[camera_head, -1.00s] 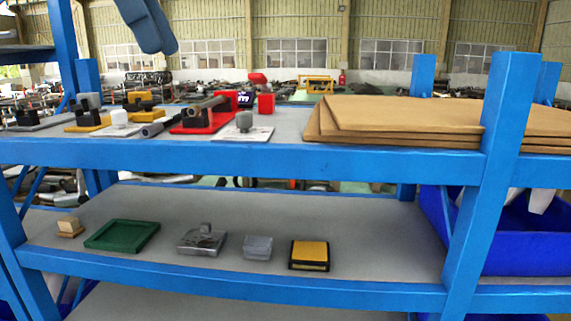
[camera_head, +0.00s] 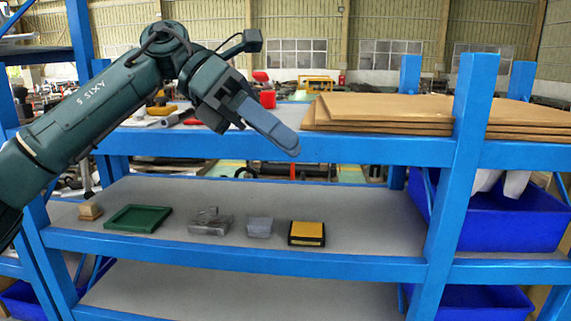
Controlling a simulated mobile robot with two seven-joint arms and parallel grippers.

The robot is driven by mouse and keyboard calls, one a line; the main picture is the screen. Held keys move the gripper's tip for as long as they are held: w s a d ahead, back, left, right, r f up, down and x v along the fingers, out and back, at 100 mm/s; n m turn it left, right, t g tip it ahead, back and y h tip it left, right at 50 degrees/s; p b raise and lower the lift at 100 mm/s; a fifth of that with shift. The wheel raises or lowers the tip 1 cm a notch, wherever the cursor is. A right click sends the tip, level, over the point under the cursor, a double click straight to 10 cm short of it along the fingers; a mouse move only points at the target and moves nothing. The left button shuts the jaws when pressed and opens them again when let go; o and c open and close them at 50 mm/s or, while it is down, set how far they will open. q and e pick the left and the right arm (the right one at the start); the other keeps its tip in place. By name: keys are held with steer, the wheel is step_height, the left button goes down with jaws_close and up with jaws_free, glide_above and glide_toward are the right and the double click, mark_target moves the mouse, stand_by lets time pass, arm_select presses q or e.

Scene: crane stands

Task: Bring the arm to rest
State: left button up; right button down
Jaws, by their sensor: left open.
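My left arm (camera_head: 95,110) comes in from the left, dark green, and reaches across in front of the blue shelf rack. My left gripper (camera_head: 282,138) has long grey-blue fingers pointing down and to the right, in front of the upper shelf's front beam. It is open, with nothing seen between the fingers, which overlap in this view. My right gripper is not in view.
The upper shelf holds brown cardboard sheets (camera_head: 385,112) and a red block (camera_head: 268,98). The lower shelf holds a wooden block (camera_head: 90,211), a green tray (camera_head: 138,218), a metal piece (camera_head: 210,221), a grey box (camera_head: 259,226) and a yellow-black box (camera_head: 306,232). Blue bins (camera_head: 510,225) stand right.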

arm_select(q)
steer(key=w+d+f+n+t+h, duration=0.2)
steer(key=f+n+h, duration=0.4)
steer(key=h, duration=0.1)
steer(key=w+d+f+n+t+h, duration=0.1)
steer(key=w+d+f+n+h, duration=0.15)
steer(key=f+n+h, duration=0.4)
steer(key=w+a+f+n+t+y, duration=0.1)
steer(key=a+f+n+t+y, duration=0.35)
steer(key=f+n+t, duration=0.7)
steer(key=w+a+f+n+t+y, duration=0.1)
steer(key=a+f+n+t+y, duration=0.2)
steer(key=f+n+t+y, duration=0.75)
steer(key=s+a+f+n+g+y, duration=0.2)
steer(key=s+a+f+n+g, duration=0.1)
steer(key=s+f, duration=0.4)
steer(key=s+a+f+n+g+y, duration=0.2)
steer(key=s+a+f+n+g, duration=0.2)
steer(key=s+f+n, duration=0.3)
steer(key=s+a+f+n+g+y, duration=0.2)
steer(key=s+a+f+n+g, duration=0.1)
steer(key=s+f, duration=0.4)
step_height(320, 180, down, 3)
steer(key=shift+s+a+f+n, duration=0.15)
steer(key=shift+s+a+n, duration=0.15)
steer(key=shift+a+n, duration=0.75)
